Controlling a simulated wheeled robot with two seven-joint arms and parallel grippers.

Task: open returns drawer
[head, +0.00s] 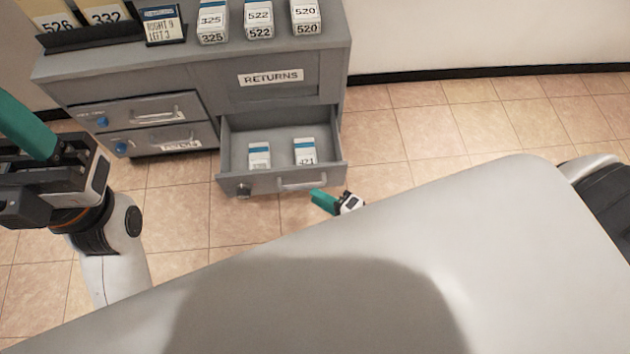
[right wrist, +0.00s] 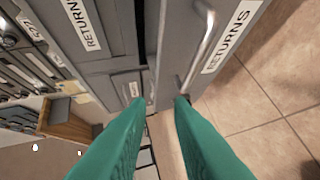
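The returns drawer (head: 236,187) is pulled out of the grey cabinet, with its inside showing. Its front has a metal handle (head: 303,183) and a dark lock; the handle also shows in the right wrist view (right wrist: 203,50), beside a RETURNS label (right wrist: 228,38). My right gripper (head: 320,196) is just in front of the drawer, near the handle's right end. In the right wrist view its green fingers (right wrist: 161,101) are apart with nothing between them. My left gripper (head: 28,125) is at the far left, away from the drawer; its fingertip gap is hidden.
Two white and blue boxes (head: 304,152) stand in the drawer. A RETURNS sign (head: 271,77) is on the cabinet panel above. Two shut drawers (head: 150,110) are to the left. Numbered boxes (head: 258,22) and a small sign (head: 162,26) stand on top. Tiled floor (head: 420,130) is clear to the right.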

